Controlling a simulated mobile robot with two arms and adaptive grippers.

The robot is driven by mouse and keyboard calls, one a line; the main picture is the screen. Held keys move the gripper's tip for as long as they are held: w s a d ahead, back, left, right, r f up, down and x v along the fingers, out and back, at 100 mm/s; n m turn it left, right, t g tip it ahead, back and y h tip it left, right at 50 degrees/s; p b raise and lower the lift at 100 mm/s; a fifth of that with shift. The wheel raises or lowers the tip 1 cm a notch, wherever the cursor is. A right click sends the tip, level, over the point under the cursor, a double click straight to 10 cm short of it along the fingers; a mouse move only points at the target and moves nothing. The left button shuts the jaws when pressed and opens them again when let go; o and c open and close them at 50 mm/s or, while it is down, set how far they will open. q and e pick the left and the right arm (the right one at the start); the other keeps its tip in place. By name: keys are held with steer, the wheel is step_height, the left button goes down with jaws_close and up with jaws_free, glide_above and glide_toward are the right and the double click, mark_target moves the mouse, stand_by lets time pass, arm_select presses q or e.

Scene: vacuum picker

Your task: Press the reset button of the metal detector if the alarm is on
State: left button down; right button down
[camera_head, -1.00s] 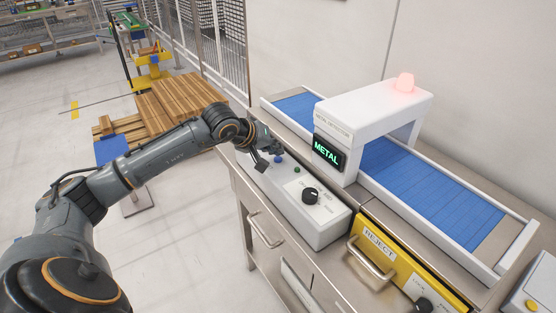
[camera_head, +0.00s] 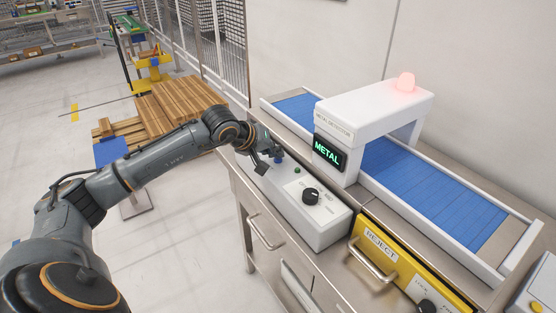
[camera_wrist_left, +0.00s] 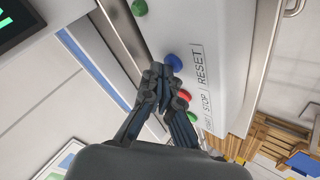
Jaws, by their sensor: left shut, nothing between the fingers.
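The white metal detector (camera_head: 375,110) arches over the blue conveyor. Its red lamp (camera_head: 405,83) glows and its display (camera_head: 328,153) reads METAL in green. The white control box (camera_head: 322,230) stands in front. In the left wrist view, the blue button (camera_wrist_left: 173,61) sits beside the word RESET, with a red button (camera_wrist_left: 185,95) by STOP and a green button (camera_wrist_left: 191,117) nearby. My left gripper (camera_head: 276,157), also in the left wrist view (camera_wrist_left: 164,80), is shut and empty, its tips close to the blue button; contact cannot be told. My right gripper is not in view.
A black knob (camera_head: 311,196) and a small green button (camera_head: 297,170) are on the box. A yellow REJECT drawer (camera_head: 385,262) is at its right. The blue conveyor belt (camera_head: 430,190) runs behind. Wooden pallets (camera_head: 178,105) stand on the floor at the left.

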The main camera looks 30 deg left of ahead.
mark_target(275, 160)
arm_select(q)
steer(key=shift+f, duration=0.25)
steer(key=shift+r, duration=0.2)
stand_by(0.4)
steer(key=shift+r, duration=0.65)
steer(key=shift+r+p, duration=1.4)
steer(key=shift+r, duration=1.15)
steer(key=shift+f, duration=0.1)
